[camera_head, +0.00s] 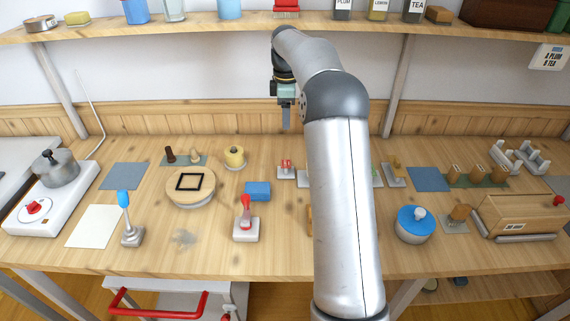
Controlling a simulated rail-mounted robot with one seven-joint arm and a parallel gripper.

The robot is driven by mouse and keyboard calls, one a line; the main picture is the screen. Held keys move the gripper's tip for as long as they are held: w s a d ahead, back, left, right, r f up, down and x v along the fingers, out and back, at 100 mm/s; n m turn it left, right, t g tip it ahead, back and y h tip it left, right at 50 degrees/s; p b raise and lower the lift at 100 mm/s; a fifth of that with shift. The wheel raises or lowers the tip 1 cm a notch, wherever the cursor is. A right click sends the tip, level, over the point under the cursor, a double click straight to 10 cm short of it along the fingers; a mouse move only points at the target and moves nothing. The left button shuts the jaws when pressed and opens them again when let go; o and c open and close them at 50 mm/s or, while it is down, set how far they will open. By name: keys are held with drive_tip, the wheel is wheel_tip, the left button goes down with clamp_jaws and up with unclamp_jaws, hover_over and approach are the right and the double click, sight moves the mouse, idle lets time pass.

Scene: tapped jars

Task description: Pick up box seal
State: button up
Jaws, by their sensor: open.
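No object is plainly marked as the box seal, and I cannot tell which one it is. A black square ring (189,182) lies flat on a round wooden stand (192,199) left of centre. A small wooden-handled piece (459,213) stands on a grey pad beside the wooden box (517,214) at the right. A dark peg-like piece (170,155) and a pale one (195,156) stand on a grey-green mat at the back left. My gripper (286,120) is open, pointing down above the back of the bench, apart from these things. My arm hides part of the bench's middle.
A hotplate (40,212) with a grey pot (55,170) is at the left. A shelf (270,29) runs above. The front left centre has free room.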

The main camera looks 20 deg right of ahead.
hover_over(286, 163)
wheel_tip(286, 163, down, 11)
drive_tip(key=shift+w+f+p, duration=0.1)
drive_tip(key=shift+f+p, duration=0.05)
drive_tip(key=shift+p, duration=0.2)
drive_tip(key=shift+f+p, duration=0.6)
drive_tip(key=shift+f, duration=2.05)
drive_tip(key=shift+f, duration=0.25)
drive_tip(key=c, duration=1)
